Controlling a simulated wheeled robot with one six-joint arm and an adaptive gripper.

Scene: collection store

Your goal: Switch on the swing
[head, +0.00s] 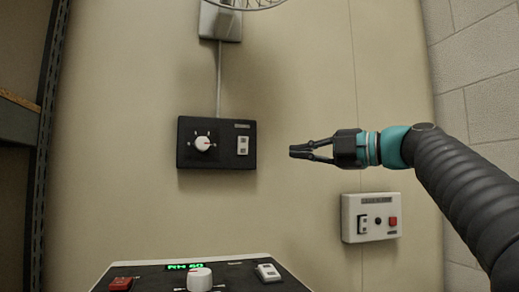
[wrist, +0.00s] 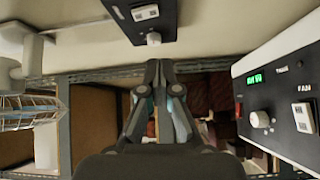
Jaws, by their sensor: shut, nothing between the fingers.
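A black control box (head: 217,143) is on the beige wall, with a white round knob (head: 203,143) and a white rocker switch (head: 243,146). Its small label is too blurred to read. A cable runs up from it to a wall mount with a wire fan cage (head: 250,3). My gripper (head: 300,152) is shut and empty, right of the box and apart from it in the head view. In the wrist view the gripper (wrist: 158,66) points towards the black box (wrist: 128,12), which is cut off at the top. No control legibly marked swing shows.
A white wall box (head: 371,218) with a black rocker and a red button is below right. A console (head: 235,270) with green "RH 60" display, knob, red switch and white switch stands in front. Shelving (head: 45,130) is at left, a block wall (head: 480,90) at right.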

